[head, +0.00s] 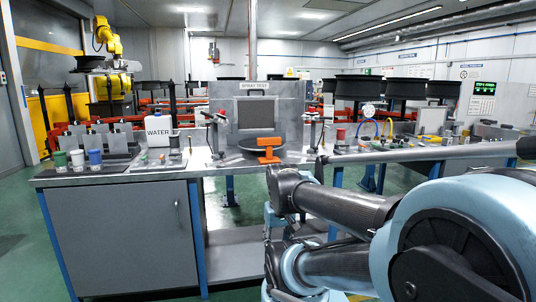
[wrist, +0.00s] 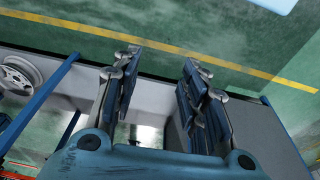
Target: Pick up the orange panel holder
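The orange panel holder (head: 268,150) stands on the grey workbench (head: 215,165) in the head view, near its front edge and in front of the grey spray test panel. It is not seen in the wrist view. My gripper (wrist: 158,78) shows in the wrist view with its two dark-padded fingers wide apart and nothing between them. It is apart from the holder, over the floor and a grey shelf surface. In the head view my arm fills the lower right, and I cannot make out the gripper there.
The spray test panel (head: 257,113) stands behind the holder. Small parts and curved hoses (head: 369,128) are to the right. The wrist view shows a wheel (wrist: 18,76) at left and green floor.

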